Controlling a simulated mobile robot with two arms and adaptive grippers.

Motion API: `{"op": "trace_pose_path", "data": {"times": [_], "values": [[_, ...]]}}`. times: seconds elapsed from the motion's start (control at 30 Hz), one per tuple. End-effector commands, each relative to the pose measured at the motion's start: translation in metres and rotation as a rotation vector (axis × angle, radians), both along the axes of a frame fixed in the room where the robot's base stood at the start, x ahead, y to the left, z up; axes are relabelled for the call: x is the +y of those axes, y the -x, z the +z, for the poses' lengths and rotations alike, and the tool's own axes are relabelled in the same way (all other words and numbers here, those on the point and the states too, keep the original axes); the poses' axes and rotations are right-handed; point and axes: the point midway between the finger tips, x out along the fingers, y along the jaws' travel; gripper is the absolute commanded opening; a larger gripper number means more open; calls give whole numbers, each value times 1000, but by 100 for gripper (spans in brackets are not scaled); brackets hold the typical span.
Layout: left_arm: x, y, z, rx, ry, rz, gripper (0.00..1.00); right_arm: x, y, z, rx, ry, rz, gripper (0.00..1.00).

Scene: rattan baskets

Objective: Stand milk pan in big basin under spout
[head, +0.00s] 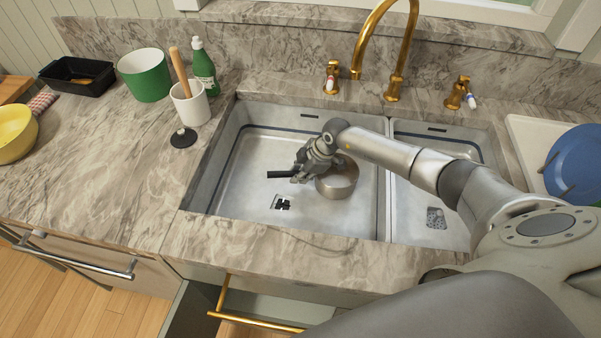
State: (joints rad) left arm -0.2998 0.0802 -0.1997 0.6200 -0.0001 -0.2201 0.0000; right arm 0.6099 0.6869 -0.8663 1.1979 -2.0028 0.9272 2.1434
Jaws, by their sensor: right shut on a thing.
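The milk pan (338,183) is a small grey metal pan with a black handle (281,174) pointing left. It is inside the big basin (230,190), the left and wider one of the sink. My right gripper (303,174) is shut on the pan at its handle, near the pan body. The pan looks upright; I cannot tell whether it touches the basin floor. My left gripper is not in view.
A small basin (465,150) lies right, beneath my right arm. Left on the counter stand a green pot (146,78), a white crock (190,104), a green bottle (203,70) and a black stopper (183,138). A blue plate (575,160) is far right. A drawer (262,305) below stands open.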

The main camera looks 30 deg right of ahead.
Motion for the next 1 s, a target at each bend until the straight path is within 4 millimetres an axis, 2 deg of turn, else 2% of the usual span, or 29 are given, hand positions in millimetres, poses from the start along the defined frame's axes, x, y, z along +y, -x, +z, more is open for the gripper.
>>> {"op": "trace_pose_path", "data": {"times": [0.17,0.2,0.37,0.77,1.0], "values": [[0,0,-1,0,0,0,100,0,-1,-2,-2,-1,0,0],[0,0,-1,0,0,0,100,0,-1,-2,-3,-1,1,21],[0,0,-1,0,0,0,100,0,-1,-2,-1,-1,0,42],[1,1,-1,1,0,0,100,-2,1,0,0,0,0,42],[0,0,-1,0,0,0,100,-10,10,27,-3,1,2,42]]}}
